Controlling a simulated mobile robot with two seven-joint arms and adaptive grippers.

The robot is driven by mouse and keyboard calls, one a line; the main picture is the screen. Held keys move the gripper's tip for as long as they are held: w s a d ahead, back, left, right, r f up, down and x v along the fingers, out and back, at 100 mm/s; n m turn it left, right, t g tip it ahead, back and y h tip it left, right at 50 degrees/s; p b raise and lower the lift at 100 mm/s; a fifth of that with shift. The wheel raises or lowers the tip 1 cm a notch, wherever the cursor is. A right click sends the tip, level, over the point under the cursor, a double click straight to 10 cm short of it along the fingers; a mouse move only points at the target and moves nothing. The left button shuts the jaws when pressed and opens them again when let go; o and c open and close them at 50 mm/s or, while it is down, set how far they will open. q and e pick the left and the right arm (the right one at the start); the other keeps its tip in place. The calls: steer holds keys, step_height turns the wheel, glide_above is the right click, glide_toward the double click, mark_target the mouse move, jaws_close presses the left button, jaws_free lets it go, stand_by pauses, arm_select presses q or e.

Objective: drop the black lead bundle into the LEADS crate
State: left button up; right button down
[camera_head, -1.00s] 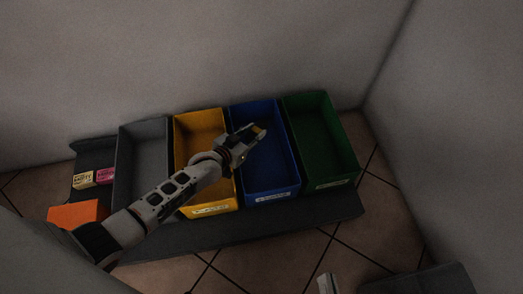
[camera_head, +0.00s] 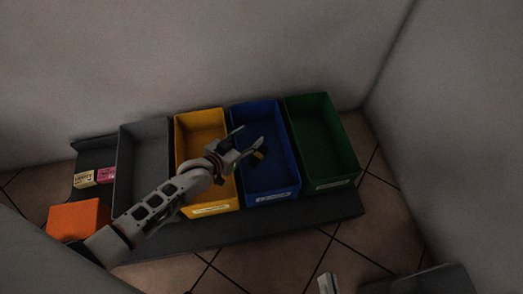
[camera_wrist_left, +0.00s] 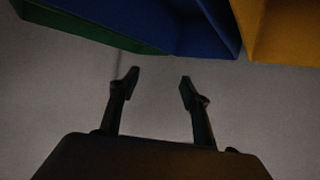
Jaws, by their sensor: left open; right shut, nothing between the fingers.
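My left gripper (camera_head: 246,140) is open above the blue crate (camera_head: 293,170), its fingers spread. In the left wrist view the gap between its fingers (camera_wrist_left: 158,90) is empty. A small dark bundle with a tan part (camera_head: 258,155) shows just below the fingertips, within the blue crate's outline; it looks apart from the fingers. I cannot tell whether it rests on the crate floor. The crate's white front label is too small to read, so I cannot confirm which one is LEADS. My right gripper (camera_head: 326,280) shows only as a pale tip at the bottom edge, shut and empty.
A yellow crate (camera_head: 178,150) and a grey crate (camera_head: 121,170) stand left of the blue one, a green crate (camera_head: 349,165) right. Walls enclose the back and right.

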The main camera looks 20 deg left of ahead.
arm_select(q)
steer(key=v, duration=0.7)
steer(key=shift+s, duration=0.3)
steer(key=shift+a+r, duration=0.1)
